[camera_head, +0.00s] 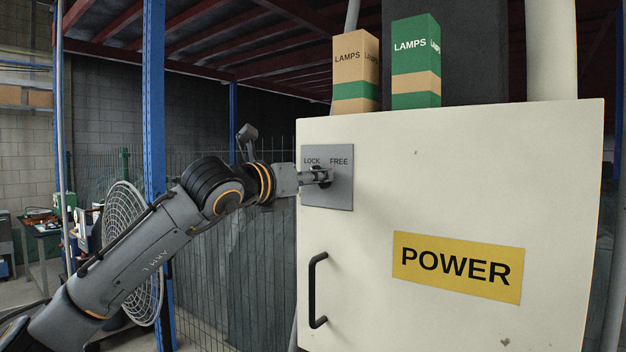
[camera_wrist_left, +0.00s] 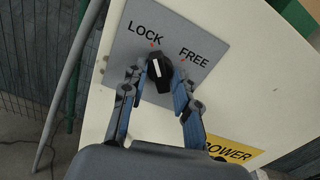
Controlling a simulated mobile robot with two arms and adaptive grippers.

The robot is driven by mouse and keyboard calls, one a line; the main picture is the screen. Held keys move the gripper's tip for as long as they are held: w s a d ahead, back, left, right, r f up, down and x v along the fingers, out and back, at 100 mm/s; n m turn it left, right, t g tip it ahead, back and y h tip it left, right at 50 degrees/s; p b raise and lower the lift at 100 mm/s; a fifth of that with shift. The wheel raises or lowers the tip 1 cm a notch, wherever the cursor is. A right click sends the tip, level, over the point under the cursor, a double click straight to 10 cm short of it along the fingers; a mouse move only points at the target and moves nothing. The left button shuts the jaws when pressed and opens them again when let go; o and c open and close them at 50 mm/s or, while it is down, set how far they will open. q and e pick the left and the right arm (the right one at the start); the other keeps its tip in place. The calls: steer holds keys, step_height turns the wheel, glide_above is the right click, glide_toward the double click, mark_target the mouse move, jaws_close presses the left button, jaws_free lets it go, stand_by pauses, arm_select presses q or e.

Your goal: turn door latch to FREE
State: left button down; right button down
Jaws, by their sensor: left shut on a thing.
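The door latch is a black knob (camera_wrist_left: 160,73) with a white line, on a grey plate (camera_wrist_left: 200,25) marked LOCK and FREE, each with a red dot. The white line points roughly towards the LOCK dot. In the head view the plate (camera_head: 341,196) is on the upper left of the cream cabinet door (camera_head: 450,190). My left gripper (camera_head: 326,176) reaches it from the left and hides most of the knob. In the left wrist view my left gripper (camera_wrist_left: 158,80) is shut on the knob, one finger on each side. My right gripper is not in view.
A black handle (camera_head: 313,290) sticks out of the door below the plate. A yellow POWER sign (camera_head: 457,267) is on the door. Two LAMPS boxes, tan (camera_head: 355,70) and green (camera_head: 416,62), stand on top of the cabinet. A blue post (camera_head: 154,100) stands behind my left arm.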

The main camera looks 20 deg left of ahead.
arm_select(q)
steer(key=m+b, duration=0.4)
steer(key=m, duration=1.3)
steer(key=shift+m, duration=0.5)
steer(key=c, duration=1)
jaws_free()
steer(key=shift+s, duration=0.1)
steer(key=v, duration=1.2)
